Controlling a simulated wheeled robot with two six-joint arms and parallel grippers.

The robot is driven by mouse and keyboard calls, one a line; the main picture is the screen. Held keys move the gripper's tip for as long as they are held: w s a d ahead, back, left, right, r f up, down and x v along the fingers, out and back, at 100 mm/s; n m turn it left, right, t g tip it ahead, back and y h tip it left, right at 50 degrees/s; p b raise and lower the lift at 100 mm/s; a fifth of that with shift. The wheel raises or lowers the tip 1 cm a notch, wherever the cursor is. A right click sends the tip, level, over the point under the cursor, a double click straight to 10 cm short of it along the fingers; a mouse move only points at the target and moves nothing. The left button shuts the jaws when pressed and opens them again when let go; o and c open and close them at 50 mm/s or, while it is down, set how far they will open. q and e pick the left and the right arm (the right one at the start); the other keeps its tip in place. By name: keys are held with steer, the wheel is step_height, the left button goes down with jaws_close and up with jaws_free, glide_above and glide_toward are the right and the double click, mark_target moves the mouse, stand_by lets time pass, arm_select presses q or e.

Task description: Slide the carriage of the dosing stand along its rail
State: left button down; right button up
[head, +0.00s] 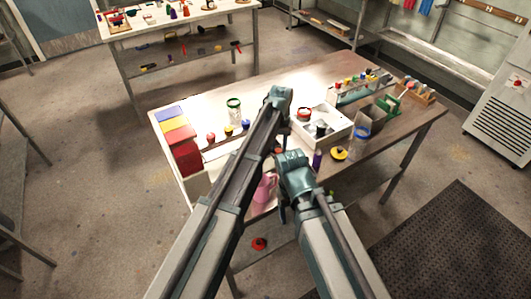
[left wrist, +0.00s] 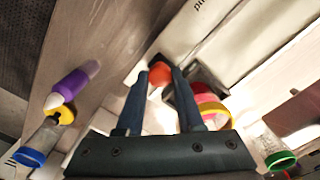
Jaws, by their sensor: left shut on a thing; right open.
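My left gripper (left wrist: 159,80) has its two fingers on either side of a small round red-orange knob (left wrist: 159,74), which I take to be on the dosing stand's carriage. A dark grey block (left wrist: 186,98) is just to the right of the fingertips. In the head view my left arm hides most of the stand and the left fingers. A small red spot (head: 278,151) shows there beside the arm. My right gripper (head: 284,208) is open and empty at the near side of the table. The rail cannot be made out clearly.
A purple bottle (head: 317,160) and a yellow ring (head: 339,153) stand near the table's front edge. A white tray (head: 338,133) is behind them. A pink jug (head: 264,188) is partly hidden between my arms.

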arm_select(q)
steer(key=shift+w+d, duration=0.65)
steer(key=shift+d, duration=0.25)
steer(key=c, duration=0.8)
jaws_free()
steer(key=shift+d, duration=0.1)
steer(key=shift+c, duration=0.2)
steer(key=o, duration=0.3)
steer(key=shift+r, duration=0.1)
